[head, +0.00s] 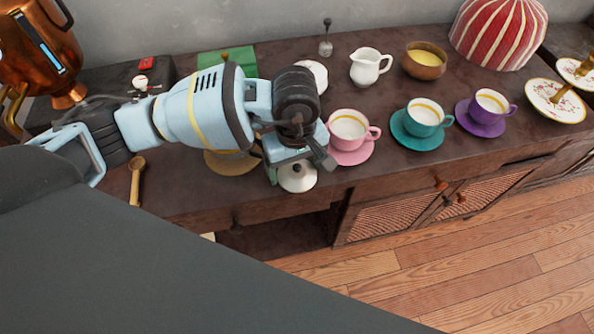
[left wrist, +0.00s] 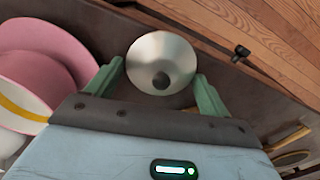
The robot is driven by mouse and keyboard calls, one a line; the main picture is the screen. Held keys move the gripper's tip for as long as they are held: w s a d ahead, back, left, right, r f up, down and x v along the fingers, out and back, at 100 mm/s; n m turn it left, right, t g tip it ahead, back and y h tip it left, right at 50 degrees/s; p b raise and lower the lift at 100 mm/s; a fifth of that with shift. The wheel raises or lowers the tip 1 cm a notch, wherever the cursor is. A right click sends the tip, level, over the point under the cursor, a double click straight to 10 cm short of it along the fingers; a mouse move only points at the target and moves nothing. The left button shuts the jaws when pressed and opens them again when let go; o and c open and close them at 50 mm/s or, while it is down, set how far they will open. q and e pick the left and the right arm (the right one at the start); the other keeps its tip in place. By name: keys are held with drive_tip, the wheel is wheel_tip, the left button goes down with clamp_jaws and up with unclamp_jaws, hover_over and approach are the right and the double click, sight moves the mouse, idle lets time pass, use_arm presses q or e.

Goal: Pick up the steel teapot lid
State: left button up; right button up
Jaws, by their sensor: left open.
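The steel teapot lid (head: 298,181) lies near the front edge of the dark wooden counter, a pale round disc with a dark knob. It also shows in the left wrist view (left wrist: 150,52), knob facing the camera. My left gripper (head: 299,165) is directly above it and hides its back part in the head view. In the left wrist view the two green fingers (left wrist: 160,76) are apart, one on each side of the lid. I cannot tell whether they touch it. My right gripper is in neither view.
A pink cup (head: 347,127) on a pink saucer stands close right of the gripper. Teal (head: 424,117) and purple (head: 486,112) cups stand further right. A tan round mat (head: 228,164) and a golden spoon (head: 136,181) lie left. A white jug (head: 369,66) stands behind.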

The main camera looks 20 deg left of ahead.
use_arm(q)
drive_tip(key=c, duration=0.7)
drive_tip(key=shift+r, duration=0.1)
drive_tip(key=shift+r, duration=0.6)
wheel_tip(320, 180, up, 2)
drive_tip(key=shift+w+r, duration=0.1)
drive_tip(key=shift+r, duration=0.1)
drive_tip(key=s, duration=0.5)
drive_tip(key=s+d, duration=0.1)
drive_tip(key=s, duration=0.4)
drive_tip(key=s+d+r+b, duration=0.1)
drive_tip(key=s, duration=0.5)
drive_tip(key=shift+d+r, duration=0.1)
